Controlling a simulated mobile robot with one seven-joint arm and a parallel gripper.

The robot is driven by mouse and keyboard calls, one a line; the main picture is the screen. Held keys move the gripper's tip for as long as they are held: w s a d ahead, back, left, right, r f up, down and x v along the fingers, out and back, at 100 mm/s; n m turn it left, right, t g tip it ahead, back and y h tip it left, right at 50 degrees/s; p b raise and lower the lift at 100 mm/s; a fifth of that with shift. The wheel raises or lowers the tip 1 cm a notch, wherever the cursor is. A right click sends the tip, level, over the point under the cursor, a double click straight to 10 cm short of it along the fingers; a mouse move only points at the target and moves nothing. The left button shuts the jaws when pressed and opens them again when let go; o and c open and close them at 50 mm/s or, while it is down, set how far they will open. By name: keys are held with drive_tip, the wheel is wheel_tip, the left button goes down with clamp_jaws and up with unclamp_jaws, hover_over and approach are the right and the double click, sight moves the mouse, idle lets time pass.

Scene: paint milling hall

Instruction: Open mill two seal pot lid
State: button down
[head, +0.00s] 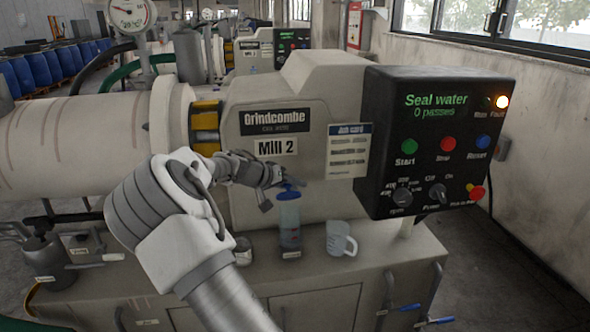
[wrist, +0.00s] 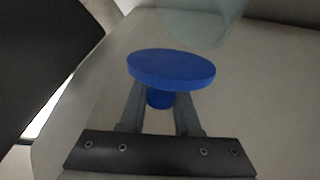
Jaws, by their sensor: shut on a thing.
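The mill two seal pot (head: 289,222) is a clear upright cylinder with blue liquid, standing on the bench ledge in front of the mill body marked Mill 2 (head: 276,148). My gripper (head: 284,188) is at the top of the pot. In the wrist view my gripper (wrist: 160,112) is shut on the short stem of the blue lid (wrist: 172,68), a round disc. A pale translucent shape, apparently the pot (wrist: 190,22), shows beyond the lid and looks apart from it. The exact gap between lid and pot is hard to tell.
A clear jug (head: 341,239) stands right of the pot, and a small tin (head: 242,251) stands left. The black control panel (head: 437,140) juts out at right, reading "Seal water 0 passes", with an amber lamp (head: 502,101) lit. A grey vessel (head: 45,262) stands at left.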

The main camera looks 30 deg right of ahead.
drive_tip(key=shift+w+d+f+n+g+y+p, duration=0.1)
drive_tip(key=shift+w+f+n+g+y+p, duration=0.25)
drive_tip(key=shift+g+p, duration=0.75)
drive_tip(key=shift+w+d+f+n+g+y+p, duration=0.15)
drive_tip(key=shift+w+n+g+y+p, duration=0.3)
drive_tip(key=shift+p, duration=1.1)
drive_tip(key=shift+w+d+f+n+g+y+p, duration=0.15)
drive_tip(key=shift+f+n+g+y+p, duration=0.15)
drive_tip(key=shift+n+g+p, duration=0.75)
drive_tip(key=shift+a+m+p, duration=0.1)
drive_tip(key=shift+m+p, duration=0.25)
drive_tip(key=shift+p, duration=0.05)
drive_tip(key=c, duration=0.6)
unclamp_jaws()
drive_tip(key=v, duration=1.7)
drive_tip(key=shift+s+a+r, duration=0.1)
drive_tip(key=shift+a, duration=0.1)
drive_tip(key=shift+c, duration=0.2)
